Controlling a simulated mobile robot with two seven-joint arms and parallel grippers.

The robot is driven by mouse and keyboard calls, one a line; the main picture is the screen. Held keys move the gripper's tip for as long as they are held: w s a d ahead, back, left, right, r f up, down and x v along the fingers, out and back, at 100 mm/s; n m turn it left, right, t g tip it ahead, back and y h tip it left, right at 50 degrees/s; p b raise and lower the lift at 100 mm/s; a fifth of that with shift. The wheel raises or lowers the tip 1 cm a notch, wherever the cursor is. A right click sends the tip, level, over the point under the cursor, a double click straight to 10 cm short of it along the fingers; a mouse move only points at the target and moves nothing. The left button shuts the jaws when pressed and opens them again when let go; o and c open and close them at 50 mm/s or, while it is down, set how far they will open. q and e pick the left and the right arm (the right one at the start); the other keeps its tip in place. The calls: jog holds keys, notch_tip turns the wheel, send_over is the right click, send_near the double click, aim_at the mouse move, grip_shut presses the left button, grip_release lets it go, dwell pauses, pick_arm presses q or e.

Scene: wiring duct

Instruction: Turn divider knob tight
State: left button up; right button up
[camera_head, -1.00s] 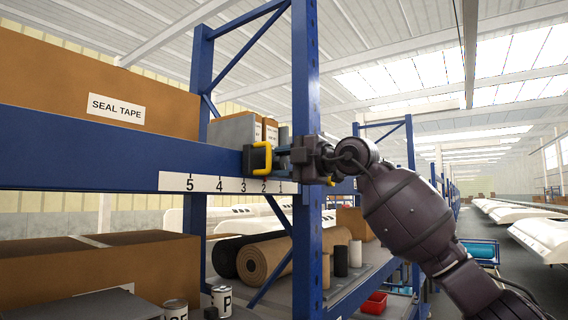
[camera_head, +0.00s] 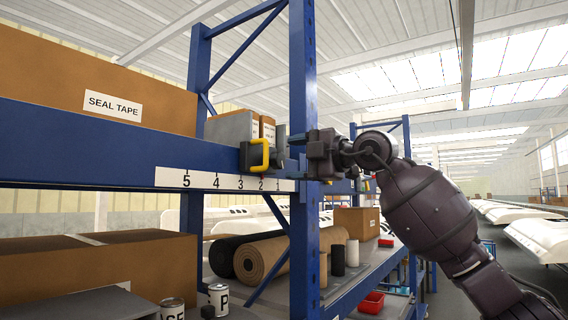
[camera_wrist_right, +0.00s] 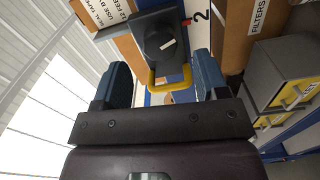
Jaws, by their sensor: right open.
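The divider is a dark grey block with a yellow handle (camera_head: 260,152), clamped on the blue shelf beam above the number 2 of the scale. In the right wrist view the divider (camera_wrist_right: 143,22) shows its round dark knob (camera_wrist_right: 160,43) with a pale mark on it. The yellow loop handle (camera_wrist_right: 172,94) lies nearer to me than the knob. My right gripper (camera_head: 292,152) is to the right of the divider, facing it. In the wrist view its two fingers (camera_wrist_right: 160,80) are spread apart, with nothing held between them. My left gripper is not in view.
The blue rack upright (camera_head: 304,85) stands close by my right gripper. A number strip (camera_head: 225,181) runs along the beam. A seal tape box (camera_head: 60,75) stands on the shelf at left. Grey bins (camera_wrist_right: 283,75) show at right in the wrist view.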

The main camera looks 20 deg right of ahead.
jog(key=v, duration=0.6)
jog(key=shift+s+d+b, duration=0.25)
jog(key=shift+s+b, duration=0.1)
jog(key=shift+b, duration=0.1)
